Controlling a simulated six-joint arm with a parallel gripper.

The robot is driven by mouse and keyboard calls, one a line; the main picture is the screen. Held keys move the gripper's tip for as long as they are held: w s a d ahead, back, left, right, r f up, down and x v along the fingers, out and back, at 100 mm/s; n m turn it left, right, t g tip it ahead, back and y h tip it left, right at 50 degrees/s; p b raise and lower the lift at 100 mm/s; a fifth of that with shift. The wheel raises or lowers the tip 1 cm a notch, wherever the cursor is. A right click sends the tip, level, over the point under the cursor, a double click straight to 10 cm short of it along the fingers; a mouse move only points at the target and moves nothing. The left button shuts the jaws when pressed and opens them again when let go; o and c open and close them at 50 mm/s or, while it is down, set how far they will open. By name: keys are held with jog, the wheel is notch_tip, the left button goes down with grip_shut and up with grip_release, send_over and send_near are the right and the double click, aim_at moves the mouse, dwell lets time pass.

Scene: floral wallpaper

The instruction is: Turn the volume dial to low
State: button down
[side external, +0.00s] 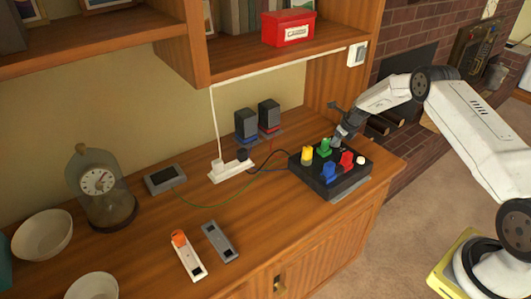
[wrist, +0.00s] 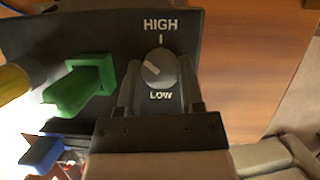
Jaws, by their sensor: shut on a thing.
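The volume dial (wrist: 158,66) is a grey round knob on a black control box (wrist: 95,32), in the wrist view. "HIGH" is printed above it and "LOW" below it. A short white mark shows on the left part of the knob's face, slanted, between the two labels. My gripper (wrist: 161,76) is shut on the dial, one finger on each side. In the side view my gripper (side external: 341,134) reaches down to the back right of the black box (side external: 338,187), and the dial is hidden there.
The box also carries a yellow lever (side external: 307,155), a green one (side external: 325,147), a blue one (side external: 328,172), a red one (side external: 347,160) and a white knob (side external: 361,160). Two speakers (side external: 246,124) and a power strip (side external: 231,167) stand behind. A shelf (side external: 290,55) overhangs the back.

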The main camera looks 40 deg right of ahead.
jog(key=n+y, duration=0.1)
jog(key=n, duration=0.2)
jog(key=n+y, duration=0.1)
jog(key=n, duration=0.2)
jog(key=shift+d+g, duration=0.15)
jog(key=shift+g, duration=0.15)
jog(key=shift+w+n+g+y, duration=0.1)
jog(key=shift+n+g+y, duration=0.4)
jog(key=shift+n, duration=1)
jog(key=shift+w+n+y, duration=0.1)
jog(key=shift+n+y, duration=0.2)
jog(key=shift+n, duration=0.6)
jog(key=shift+n+g, duration=0.5)
jog(key=shift+c, duration=1.1)
grip_release()
jog(key=shift+s, duration=0.2)
